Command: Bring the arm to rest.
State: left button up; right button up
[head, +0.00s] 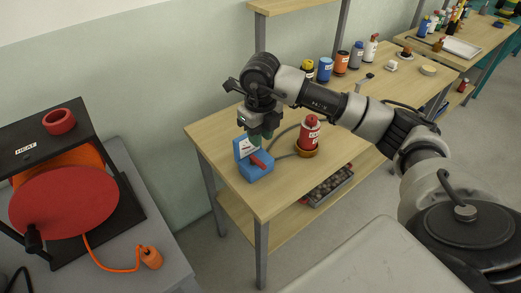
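My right arm (330,100) reaches in from the right over the near wooden bench. Its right gripper (262,136) points down, with greenish fingers, just above and behind a small blue box (258,172) with a white label and a red lever (258,161). Whether the fingers touch the box, or are open or shut, I cannot make out. Nothing held shows. My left gripper is not in view.
The wooden bench (330,172) carries a red labelled bottle (309,133) beside the box, with a grey hose. Several bottles and cans, including an orange can (341,62), line its back. A red reel (65,203) with orange cable stands on the left table.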

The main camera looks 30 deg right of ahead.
jog(key=shift+r, duration=0.85)
